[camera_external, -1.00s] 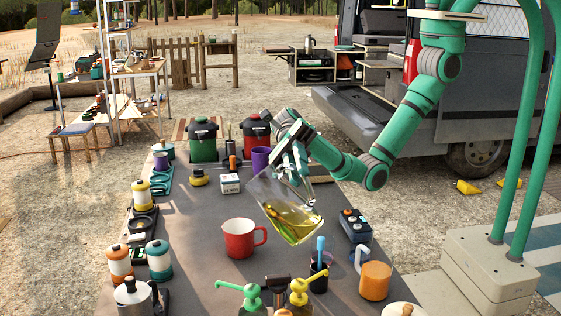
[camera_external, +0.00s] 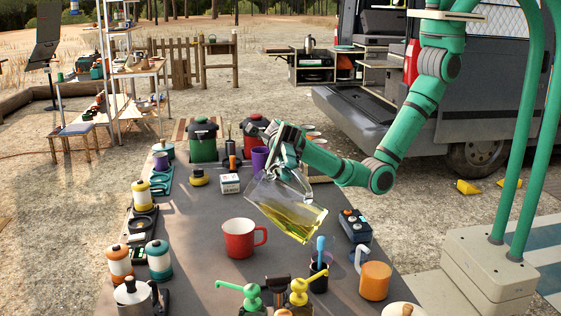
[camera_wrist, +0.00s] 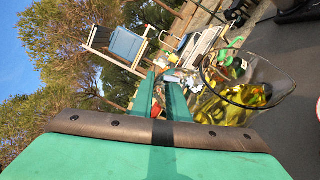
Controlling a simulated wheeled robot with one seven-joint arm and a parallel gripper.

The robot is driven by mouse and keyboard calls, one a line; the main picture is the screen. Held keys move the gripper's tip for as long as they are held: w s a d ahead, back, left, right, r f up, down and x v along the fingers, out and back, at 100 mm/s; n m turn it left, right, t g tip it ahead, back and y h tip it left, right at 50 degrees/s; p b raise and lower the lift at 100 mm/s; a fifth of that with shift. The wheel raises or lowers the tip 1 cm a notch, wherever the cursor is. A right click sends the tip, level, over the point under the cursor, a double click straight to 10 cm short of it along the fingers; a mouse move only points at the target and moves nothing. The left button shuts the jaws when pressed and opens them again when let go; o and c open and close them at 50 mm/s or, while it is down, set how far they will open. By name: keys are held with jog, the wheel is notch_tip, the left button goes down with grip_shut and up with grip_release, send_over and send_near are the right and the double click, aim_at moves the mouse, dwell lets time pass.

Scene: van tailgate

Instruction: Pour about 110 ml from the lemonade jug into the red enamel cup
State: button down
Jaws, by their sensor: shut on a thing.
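The glass lemonade jug (camera_external: 290,212) is held tilted above the table, its mouth toward the upper left and its yellow liquid pooled in the lower part. My gripper (camera_external: 286,172) is shut on the jug at its upper right side. In the wrist view the jug (camera_wrist: 250,82) shows at the right, with yellow-green contents, beside my gripper's fingers (camera_wrist: 162,97). The red enamel cup (camera_external: 238,240) stands upright on the table, left of and below the jug, its handle to the right. I see no stream between them. The cup's inside is too small to read.
The grey table (camera_external: 195,270) is crowded at its edges. An orange mug (camera_external: 375,281), a dark cup with a blue-handled tool (camera_external: 319,276) and pump bottles (camera_external: 300,290) stand in front and right. A purple cup (camera_external: 260,158) stands behind. Left of the red cup is clear.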

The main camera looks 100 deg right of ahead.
aim_at(266, 181)
jog(key=shift+w+d+m+y+p, duration=0.35)
jog(key=shift+w+m+p, duration=0.3)
jog(key=shift+p, duration=1)
jog(key=shift+w+d+f+m+p, duration=0.3)
jog(key=shift+d+f+m+p, duration=0.05)
jog(key=shift+f+p, duration=0.35)
jog(key=shift+w+p, duration=0.1)
jog(key=shift+p, duration=0.35)
jog(key=shift+f+p, duration=0.1)
jog(key=shift+p, duration=0.25)
jog(key=shift+w+d+f, duration=0.15)
jog(key=shift+w+f, duration=0.05)
jog(key=shift+w+d+f+m+t+y, duration=0.25)
jog(key=shift+w+f+m, duration=0.1)
jog(key=shift+w+f, duration=0.2)
jog(key=shift+w+d+f+m+t+y, duration=0.15)
jog(key=shift+w+d+f+m, duration=0.1)
jog(key=shift+w+f+m, duration=0.2)
jog(key=shift+d, duration=0.1)
jog(key=shift+d, duration=0.15)
